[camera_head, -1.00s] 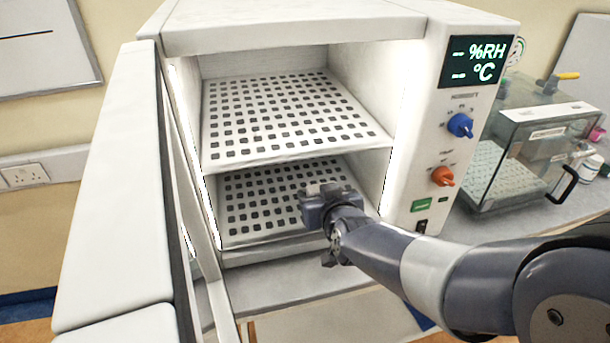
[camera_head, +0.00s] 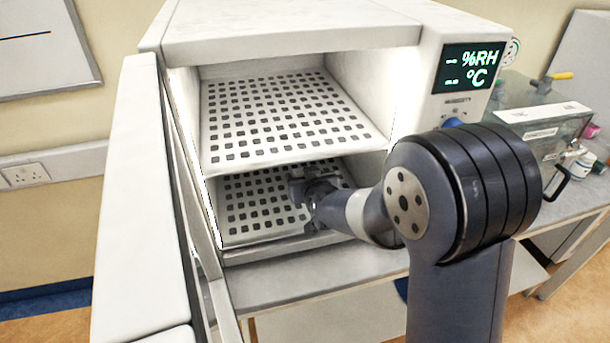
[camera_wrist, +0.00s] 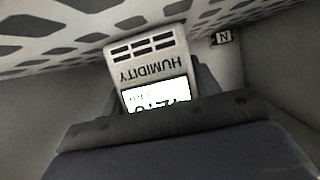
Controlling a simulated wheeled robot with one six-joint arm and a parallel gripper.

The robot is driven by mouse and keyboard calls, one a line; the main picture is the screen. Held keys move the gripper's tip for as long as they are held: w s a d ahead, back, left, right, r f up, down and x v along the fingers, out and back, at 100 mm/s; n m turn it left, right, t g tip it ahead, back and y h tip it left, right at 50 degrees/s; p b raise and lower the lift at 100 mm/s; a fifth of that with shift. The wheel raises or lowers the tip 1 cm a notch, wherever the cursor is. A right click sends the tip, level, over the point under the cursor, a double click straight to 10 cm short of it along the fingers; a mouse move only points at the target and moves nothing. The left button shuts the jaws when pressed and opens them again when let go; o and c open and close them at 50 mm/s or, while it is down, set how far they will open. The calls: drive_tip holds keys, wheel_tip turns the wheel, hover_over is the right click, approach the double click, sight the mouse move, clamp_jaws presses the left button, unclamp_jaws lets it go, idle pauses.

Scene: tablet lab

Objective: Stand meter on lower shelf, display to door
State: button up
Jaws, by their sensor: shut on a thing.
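The humidity meter (camera_wrist: 150,62) is a small pale block in the wrist view, with dark slots, the word HUMIDITY upside down, and a lit display (camera_wrist: 158,95). My gripper (camera_head: 308,186) is inside the lower compartment of the white chamber, over the lower shelf (camera_head: 240,238). It also shows as the dark shape low in the wrist view (camera_wrist: 170,135), shut on the meter and covering part of the display. In the head view the meter is hidden or too small to make out. I cannot tell whether it touches the shelf. The door (camera_head: 125,200) stands open at the left.
The perforated upper shelf (camera_head: 285,115) is empty and lies close above my gripper. The chamber's side walls are near on both sides. A control panel (camera_head: 470,70) is at the right. A clear-fronted box (camera_head: 545,135) stands beyond it on the bench.

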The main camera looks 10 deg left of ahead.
drive_tip(key=shift+f+b, duration=0.2)
drive_tip(key=shift+b, duration=0.1)
drive_tip(key=o, duration=1)
drive_tip(key=shift+r, duration=0.1)
drive_tip(key=shift+r+p, duration=0.2)
drive_tip(key=shift+p, duration=0.15)
drive_tip(key=b+v, duration=0.1)
drive_tip(key=v, duration=1.1)
drive_tip(key=shift+s+f+b, duration=0.1)
drive_tip(key=shift+f+b, duration=0.1)
drive_tip(key=shift+b, duration=0.1)
